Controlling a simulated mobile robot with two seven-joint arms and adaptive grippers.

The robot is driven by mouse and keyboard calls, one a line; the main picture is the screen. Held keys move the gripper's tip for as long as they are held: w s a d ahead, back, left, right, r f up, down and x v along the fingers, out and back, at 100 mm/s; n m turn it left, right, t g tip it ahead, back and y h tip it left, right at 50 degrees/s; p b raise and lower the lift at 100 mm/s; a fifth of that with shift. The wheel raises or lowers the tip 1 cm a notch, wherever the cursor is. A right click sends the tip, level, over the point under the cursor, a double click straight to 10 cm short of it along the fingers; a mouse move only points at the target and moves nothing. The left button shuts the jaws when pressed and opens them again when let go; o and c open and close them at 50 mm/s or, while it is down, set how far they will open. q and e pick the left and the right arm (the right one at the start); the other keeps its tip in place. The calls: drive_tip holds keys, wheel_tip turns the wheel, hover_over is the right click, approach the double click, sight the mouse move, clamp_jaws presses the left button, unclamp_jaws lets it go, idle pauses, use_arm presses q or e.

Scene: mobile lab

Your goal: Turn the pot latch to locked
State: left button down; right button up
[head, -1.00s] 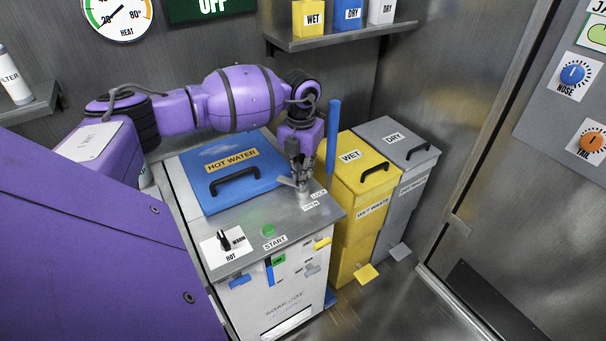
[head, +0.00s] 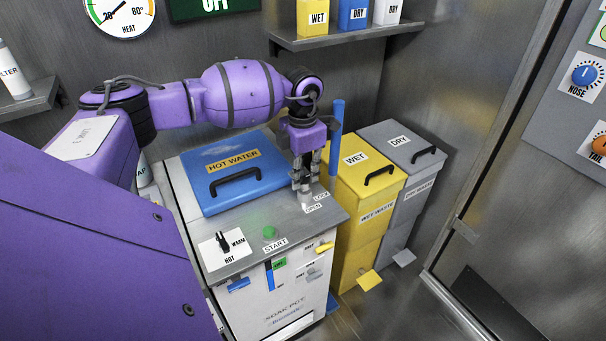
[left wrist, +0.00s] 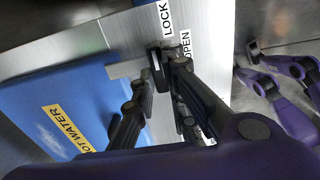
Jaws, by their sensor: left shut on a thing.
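The pot (head: 262,300) is a white box with a grey metal top and a blue lid marked HOT WATER (head: 215,200). Its latch (left wrist: 155,61) is a dark knob with a white mark, beside the LOCK and OPEN labels; a grey bar (left wrist: 124,69) reaches from it towards the blue lid. My left gripper (head: 304,199) points down at the pot top's right side and is shut on the latch. Its fingers (left wrist: 157,85) partly cover the latch, so its exact turn is hard to read. My right gripper (left wrist: 250,62) shows at the right of the left wrist view, fingers apart and empty.
A yellow WET bin (head: 350,200) and a grey DRY bin (head: 425,160) stand right of the pot. A blue upright post (head: 337,130) is close behind my left gripper. A green START button (head: 269,232) and a HOT/WARM switch (head: 222,243) are on the pot top.

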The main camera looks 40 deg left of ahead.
sight(303, 178)
use_arm(q)
drive_tip(key=shift+r, duration=0.1)
idle(0.3)
drive_tip(key=c, duration=1.8)
unclamp_jaws()
drive_tip(key=shift+o, duration=0.2)
wheel_tip(303, 178, up, 12)
